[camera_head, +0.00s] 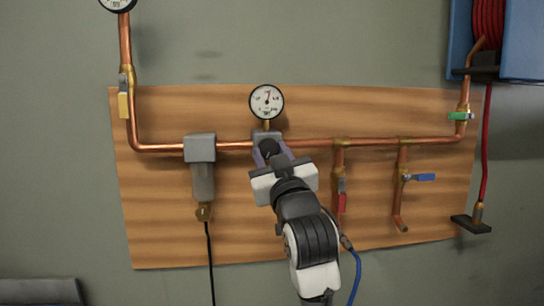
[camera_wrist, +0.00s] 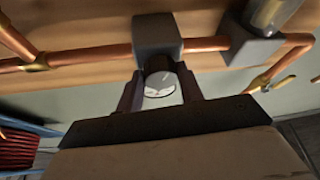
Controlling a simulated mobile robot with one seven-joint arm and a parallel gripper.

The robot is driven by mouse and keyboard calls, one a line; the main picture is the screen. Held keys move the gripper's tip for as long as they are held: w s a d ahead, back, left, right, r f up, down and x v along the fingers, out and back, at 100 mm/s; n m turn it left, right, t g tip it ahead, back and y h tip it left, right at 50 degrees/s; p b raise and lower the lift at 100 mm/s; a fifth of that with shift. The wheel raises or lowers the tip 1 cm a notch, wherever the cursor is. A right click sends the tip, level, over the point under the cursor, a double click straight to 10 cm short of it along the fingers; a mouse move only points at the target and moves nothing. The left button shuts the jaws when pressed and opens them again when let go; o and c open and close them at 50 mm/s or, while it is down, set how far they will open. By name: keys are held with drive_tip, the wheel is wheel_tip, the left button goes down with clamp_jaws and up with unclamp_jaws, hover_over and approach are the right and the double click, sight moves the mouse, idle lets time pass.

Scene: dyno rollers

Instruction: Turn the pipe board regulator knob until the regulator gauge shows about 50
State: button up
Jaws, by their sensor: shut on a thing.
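The regulator gauge (camera_head: 266,102) is a round white dial with a black rim on the pipe board (camera_head: 150,235) in the head view. Its needle seems to point roughly upward, but the numbers are too small to read. The grey regulator body (camera_head: 268,135) sits on the copper pipe just below it, and also shows in the wrist view (camera_wrist: 157,35). The dark regulator knob (camera_head: 269,147) sticks out from the body; its pale end face (camera_wrist: 160,91) shows in the wrist view. My gripper (camera_wrist: 160,96) is shut on the knob, one finger on each side.
A grey filter (camera_head: 202,165) hangs left of the regulator. Red-handled (camera_head: 341,202), blue-handled (camera_head: 420,177), green-handled (camera_head: 460,116) and yellow-handled (camera_head: 124,105) valves sit along the pipes. A blue hose reel (camera_head: 522,40) with red hose is at upper right.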

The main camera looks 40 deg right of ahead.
drive_tip(key=n+y+b, duration=0.1)
drive_tip(key=n, duration=0.2)
drive_tip(key=n+y+b, duration=0.1)
drive_tip(key=n+y, duration=0.1)
drive_tip(key=n, duration=0.1)
drive_tip(key=shift+s+d, duration=0.1)
drive_tip(key=shift+d, duration=0.05)
drive_tip(key=shift+r+n+g+y+b, duration=0.15)
drive_tip(key=shift+n+y, duration=0.45)
drive_tip(key=shift+n, duration=0.7)
drive_tip(key=shift+r+n+g+y+b, duration=0.15)
drive_tip(key=shift+n+y, duration=0.45)
drive_tip(key=shift+n, duration=0.7)
drive_tip(key=shift+f, duration=0.1)
drive_tip(key=o, duration=1)
drive_tip(key=b+v, duration=0.3)
drive_tip(key=v, duration=1.1)
drive_tip(key=shift+b, duration=0.3)
drive_tip(key=shift+d, duration=0.1)
